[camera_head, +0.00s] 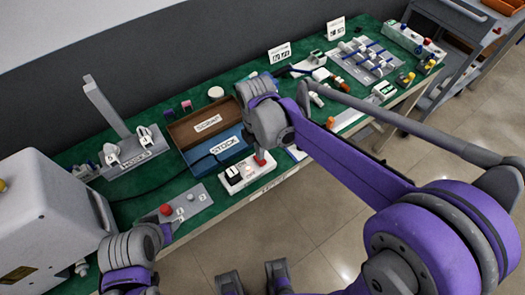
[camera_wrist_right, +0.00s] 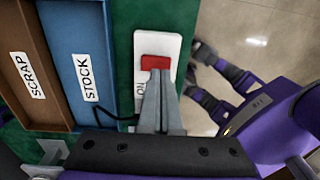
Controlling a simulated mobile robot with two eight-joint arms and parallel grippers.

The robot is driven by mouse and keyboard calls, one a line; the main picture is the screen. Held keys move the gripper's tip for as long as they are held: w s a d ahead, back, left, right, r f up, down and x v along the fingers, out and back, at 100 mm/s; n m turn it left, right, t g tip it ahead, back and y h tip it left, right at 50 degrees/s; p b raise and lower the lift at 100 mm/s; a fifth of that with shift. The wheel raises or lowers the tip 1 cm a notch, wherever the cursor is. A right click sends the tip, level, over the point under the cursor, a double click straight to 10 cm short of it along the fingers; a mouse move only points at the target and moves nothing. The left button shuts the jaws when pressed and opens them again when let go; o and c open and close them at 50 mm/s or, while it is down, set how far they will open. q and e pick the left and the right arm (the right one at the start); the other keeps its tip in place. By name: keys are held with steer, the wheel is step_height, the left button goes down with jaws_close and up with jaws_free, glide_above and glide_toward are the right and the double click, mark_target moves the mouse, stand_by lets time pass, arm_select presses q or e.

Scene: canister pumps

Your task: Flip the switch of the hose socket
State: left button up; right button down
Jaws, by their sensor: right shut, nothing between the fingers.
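The hose socket looks like the white block (camera_head: 250,178) near the table's front edge, with a dark socket part on its left. It also shows in the right wrist view (camera_wrist_right: 172,44). Its red switch (camera_wrist_right: 155,62) sits on top; in the head view the red switch (camera_head: 260,161) is partly covered. My right gripper (camera_wrist_right: 157,76) is shut and empty, its fingertips right at the red switch's near edge; I cannot tell whether they touch. In the head view the right gripper (camera_head: 261,150) points down over the block. My left arm's end is at lower left; its fingers are unclear.
A blue STOCK tray (camera_wrist_right: 74,22) and a brown SCRAP tray (camera_wrist_right: 20,105) stand beside the block. A grey panel with a red button (camera_head: 166,210) lies to the left. A dark cable runs near the block. Tools and fixtures fill the table's far right.

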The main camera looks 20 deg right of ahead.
steer(key=r, duration=0.3)
steer(key=r+p, duration=0.1)
steer(key=shift+d+r, duration=0.2)
steer(key=shift+d, duration=0.05)
arm_select(q)
steer(key=shift+w+d+r, duration=0.1)
steer(key=shift+d+r, duration=0.15)
steer(key=shift+r, duration=0.35)
steer(key=shift+w+d+r, duration=0.1)
steer(key=shift+d+r, duration=0.1)
steer(key=shift+r, duration=0.35)
arm_select(e)
step_height(320, 180, up, 8)
steer(key=shift+w+a+f, duration=0.2)
steer(key=shift+w+a, duration=0.1)
